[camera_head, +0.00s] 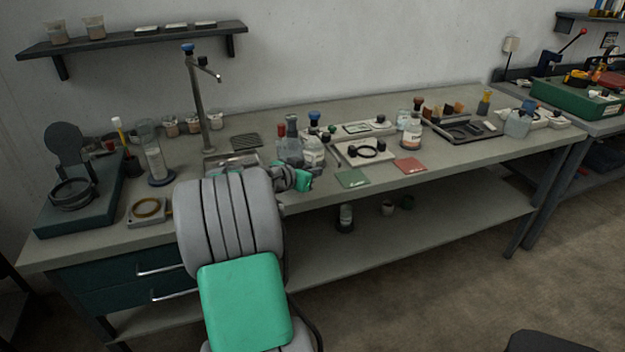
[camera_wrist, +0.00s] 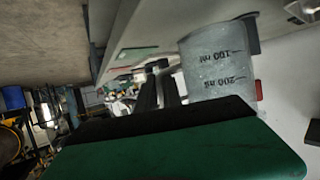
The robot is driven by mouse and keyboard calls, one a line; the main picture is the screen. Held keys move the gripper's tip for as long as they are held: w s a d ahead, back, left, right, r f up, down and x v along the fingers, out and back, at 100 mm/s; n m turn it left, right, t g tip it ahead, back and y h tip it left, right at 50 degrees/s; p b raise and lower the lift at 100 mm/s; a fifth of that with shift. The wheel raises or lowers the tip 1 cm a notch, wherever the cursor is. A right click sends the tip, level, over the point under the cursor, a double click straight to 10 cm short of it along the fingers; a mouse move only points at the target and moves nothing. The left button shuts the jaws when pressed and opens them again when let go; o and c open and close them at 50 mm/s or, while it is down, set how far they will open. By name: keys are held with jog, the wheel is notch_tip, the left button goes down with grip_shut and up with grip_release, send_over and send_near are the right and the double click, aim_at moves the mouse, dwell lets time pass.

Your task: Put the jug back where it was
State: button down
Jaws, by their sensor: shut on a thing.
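The jug (camera_wrist: 218,65) is a translucent grey vessel with dark marks reading 100 and 200, large in the wrist view. It stands out just beside the dark fingers of my gripper (camera_wrist: 160,92), which are close together. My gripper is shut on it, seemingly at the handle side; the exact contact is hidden. In the head view my gripper (camera_head: 298,178) is near the bench's front edge, partly behind my own arm. I cannot make out the jug there among the bottles.
The long grey bench (camera_head: 445,170) holds bottles (camera_head: 290,147), a tap (camera_head: 196,100), a tall glass cylinder (camera_head: 154,158), a green mat (camera_head: 352,178), a red mat (camera_head: 410,165) and a dark tray (camera_head: 465,130). A lower shelf (camera_head: 420,225) has small pots. Bare bench shows along the front right.

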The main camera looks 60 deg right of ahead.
jog(key=shift+d+f, duration=0.1)
jog(key=shift+f, duration=1.75)
jog(key=c, duration=1.5)
grip_release()
jog(key=shift+r, duration=0.1)
jog(key=shift+w+r, duration=0.1)
jog(key=shift+r, duration=0.15)
jog(key=v, duration=1.2)
jog(key=shift+f+b, duration=0.2)
jog(key=shift+b, duration=0.25)
